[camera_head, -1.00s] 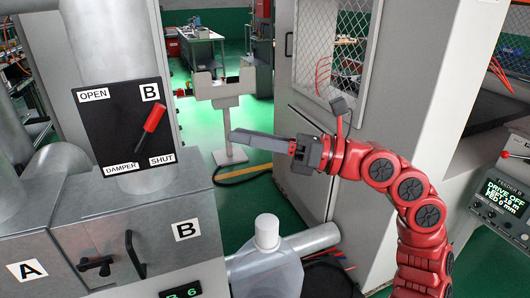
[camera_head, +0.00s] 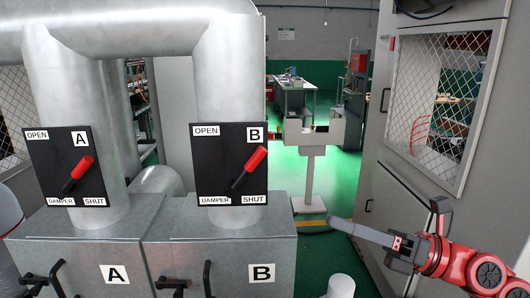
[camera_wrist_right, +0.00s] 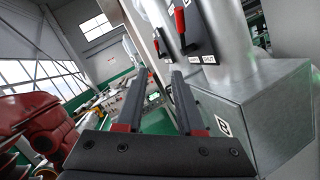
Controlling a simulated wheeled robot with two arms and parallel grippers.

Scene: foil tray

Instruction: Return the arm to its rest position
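My right arm (camera_head: 485,268) is red and reaches in from the lower right of the head view. Its dark gripper (camera_head: 336,226) points left, in front of the grey cabinet and the green floor. In the right wrist view, the two long fingers (camera_wrist_right: 160,84) stand apart with nothing between them. My left gripper is not in view.
Damper panels A (camera_head: 60,142) and B (camera_head: 207,142) have red-tipped levers slanting up to the right. Metal boxes stand below. A stand (camera_head: 309,180) is behind the gripper, a grey cabinet (camera_head: 388,160) to the right. A white container top (camera_head: 340,286) shows at the bottom edge.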

